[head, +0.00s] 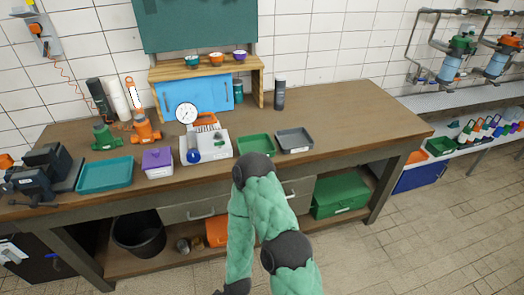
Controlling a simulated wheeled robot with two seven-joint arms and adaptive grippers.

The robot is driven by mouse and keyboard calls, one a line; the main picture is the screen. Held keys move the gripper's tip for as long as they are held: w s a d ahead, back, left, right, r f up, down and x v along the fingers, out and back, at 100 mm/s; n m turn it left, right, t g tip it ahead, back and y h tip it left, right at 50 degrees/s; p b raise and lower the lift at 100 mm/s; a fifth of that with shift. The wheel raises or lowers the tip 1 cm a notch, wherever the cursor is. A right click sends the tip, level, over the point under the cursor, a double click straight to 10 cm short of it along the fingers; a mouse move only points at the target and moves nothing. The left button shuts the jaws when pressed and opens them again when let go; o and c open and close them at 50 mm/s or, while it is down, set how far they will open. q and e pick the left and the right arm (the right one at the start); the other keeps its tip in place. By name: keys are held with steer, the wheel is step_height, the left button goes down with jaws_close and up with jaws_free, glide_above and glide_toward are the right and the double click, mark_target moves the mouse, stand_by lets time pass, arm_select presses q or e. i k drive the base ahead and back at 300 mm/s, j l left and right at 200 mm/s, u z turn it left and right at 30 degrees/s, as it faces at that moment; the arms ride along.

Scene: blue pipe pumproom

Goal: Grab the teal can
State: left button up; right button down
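A teal can (238,91) stands upright on the workbench at the back, beside the blue cabinet and under the right end of the small wooden shelf. Nothing holds it. One of my green-sleeved arms rises from the bottom of the head view, bends in front of the bench and goes back down to the bottom edge. No gripper fingers show on it. My other arm is out of the picture.
The workbench (340,117) has free room at its right. A dark can (280,94) stands right of the shelf (206,67). Green tray (256,154), grey tray (294,148), white organizer (206,156) and a gauge (186,112) lie in front of the blue cabinet (208,94).

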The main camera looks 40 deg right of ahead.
mark_target(237, 84)
steer(key=k+l+u, duration=0.1)
steer(key=l, duration=0.3)
steer(key=j+z, duration=0.1)
steer(key=i+l, duration=0.1)
steer(key=l, duration=0.3)
steer(key=i+l+u, duration=0.1)
steer(key=l, duration=0.25)
steer(key=i+l, duration=0.1)
steer(key=l, duration=0.3)
steer(key=u, duration=0.05)
